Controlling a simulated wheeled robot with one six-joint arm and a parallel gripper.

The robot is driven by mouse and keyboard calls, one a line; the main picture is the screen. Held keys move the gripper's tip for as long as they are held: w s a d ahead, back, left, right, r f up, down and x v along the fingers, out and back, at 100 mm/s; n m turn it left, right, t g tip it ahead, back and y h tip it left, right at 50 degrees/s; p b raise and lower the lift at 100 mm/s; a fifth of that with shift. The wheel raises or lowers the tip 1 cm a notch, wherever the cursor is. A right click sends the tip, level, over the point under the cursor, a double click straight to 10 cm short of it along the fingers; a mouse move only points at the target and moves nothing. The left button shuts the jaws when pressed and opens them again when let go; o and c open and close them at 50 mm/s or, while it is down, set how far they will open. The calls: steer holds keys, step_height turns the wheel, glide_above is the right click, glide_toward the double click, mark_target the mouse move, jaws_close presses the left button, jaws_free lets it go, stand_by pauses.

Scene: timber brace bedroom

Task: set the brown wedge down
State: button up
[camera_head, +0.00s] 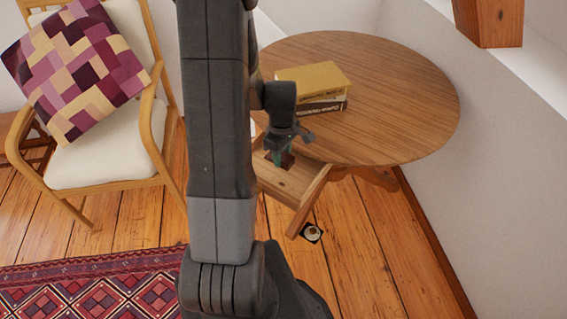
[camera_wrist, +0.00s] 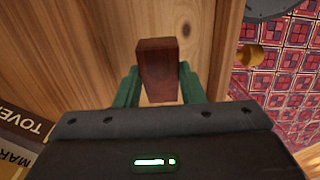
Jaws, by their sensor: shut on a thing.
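The brown wedge (camera_wrist: 158,68) is a dark reddish-brown wooden block between the two green fingers of my gripper (camera_wrist: 159,84) in the wrist view. My gripper is shut on it. In the head view my gripper (camera_head: 283,152) points down into the open wooden drawer (camera_head: 287,183) of the round table, and a bit of the wedge (camera_head: 288,160) shows at the fingertips. Pale drawer wood (camera_wrist: 100,40) lies behind the wedge in the wrist view. I cannot tell whether the wedge touches the drawer bottom. My arm hides part of the drawer's left side.
Stacked books (camera_head: 315,82) lie on the round table (camera_head: 400,100), just behind my gripper. A cushioned chair (camera_head: 110,160) stands left and a patterned rug (camera_head: 90,290) lies at front left. A small dark item (camera_head: 311,233) is by the drawer front. A knob (camera_wrist: 250,55) shows in the wrist view.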

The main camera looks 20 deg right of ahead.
mark_target(282, 172)
steer(key=shift+f, duration=2.3)
steer(key=shift+f+b, duration=0.25)
steer(key=shift+b, duration=0.1)
steer(key=o, duration=1)
steer(key=shift+r, duration=0.1)
step_height(282, 172, up, 12)
steer(key=shift+r+p, duration=0.2)
steer(key=shift+p, duration=0.5)
